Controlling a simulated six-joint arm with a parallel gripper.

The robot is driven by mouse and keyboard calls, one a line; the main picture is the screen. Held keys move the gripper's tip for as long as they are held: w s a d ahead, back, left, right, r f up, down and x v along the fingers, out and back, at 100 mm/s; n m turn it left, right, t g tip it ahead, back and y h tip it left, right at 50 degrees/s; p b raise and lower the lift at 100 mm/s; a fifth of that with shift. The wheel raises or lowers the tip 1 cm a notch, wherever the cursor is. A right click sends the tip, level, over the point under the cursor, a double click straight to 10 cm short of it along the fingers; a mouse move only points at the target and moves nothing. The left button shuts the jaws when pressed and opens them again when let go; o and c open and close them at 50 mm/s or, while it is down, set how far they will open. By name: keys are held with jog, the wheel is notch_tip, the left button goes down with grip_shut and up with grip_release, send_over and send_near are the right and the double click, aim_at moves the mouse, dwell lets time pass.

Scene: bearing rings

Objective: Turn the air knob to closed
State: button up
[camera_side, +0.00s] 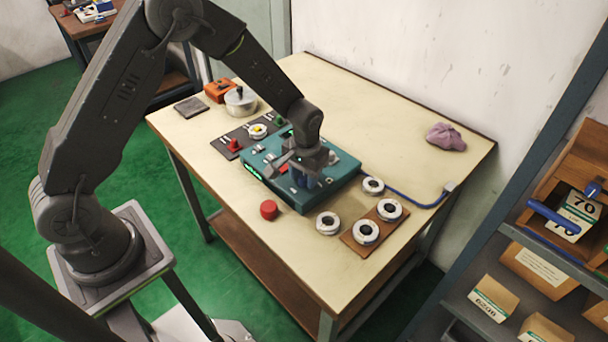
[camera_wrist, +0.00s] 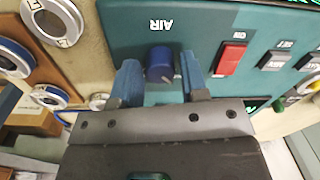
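The air knob (camera_wrist: 160,66) is a dark blue round knob with a light pointer line, on the teal control box (camera_wrist: 225,18). The word AIR, upside down in the wrist view, is printed beside it. My gripper (camera_wrist: 161,72) is at the knob, with one blue finger on each side. Narrow gaps seem to show between fingers and knob, so it looks open around the knob. In the side view my gripper (camera_side: 306,184) points down over the teal box (camera_side: 340,176), and the knob is hidden by it. A red switch (camera_wrist: 231,58) sits right of the knob.
White-and-dark bearing rings (camera_side: 327,223) lie right of the box, some on a brown board (camera_side: 352,242). A red button-like piece (camera_side: 269,210) stands in front. A blue cable (camera_side: 413,203) runs from the box. A dark panel (camera_side: 228,143) lies left; a pink cloth (camera_side: 446,137) lies far right.

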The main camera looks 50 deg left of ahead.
aim_at(305, 177)
jog(key=shift+o, duration=1.2)
jog(key=shift+r, duration=0.1)
notch_tip(305, 177, up, 14)
jog(key=shift+d+f, duration=0.2)
jog(key=shift+r, duration=0.1)
jog(key=s+r+m+t, duration=0.1)
jog(key=s+r+t, duration=0.2)
jog(key=s+r, duration=0.8)
jog(key=s+a+r+m+t, duration=0.1)
jog(key=s+r+t, duration=0.1)
jog(key=s, duration=1)
jog(key=shift+s+a+t, duration=0.15)
jog(key=shift+s+t, duration=0.05)
jog(key=shift+t, duration=0.1)
